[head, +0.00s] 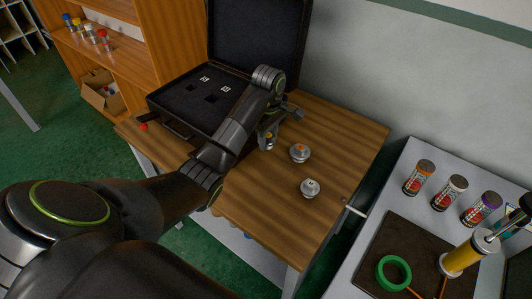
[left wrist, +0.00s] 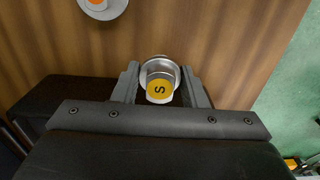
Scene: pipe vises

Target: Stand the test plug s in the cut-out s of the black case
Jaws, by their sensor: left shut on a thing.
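Test plug s (left wrist: 159,89), a silvery plug with a yellow cap marked S, sits between the fingers of my left gripper (left wrist: 161,86), which is shut on it. In the head view the left gripper (head: 269,132) points down over the wooden table beside the case, with the plug (head: 268,143) below it. I cannot tell whether the plug touches the table. The black case (head: 172,104) lies open left of the gripper, its lid raised at the back. Its dark floor shows square cut-outs (head: 211,98) and small white labels (head: 204,79). My arm hides the case's right part.
An orange-topped plug (head: 300,153) and a grey-topped plug (head: 310,187) stand on the wooden table (head: 345,140) right of the gripper. A grey bench (head: 419,150) at right holds several labelled cans and a green ring (head: 393,273). Shelves (head: 125,50) stand at back left.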

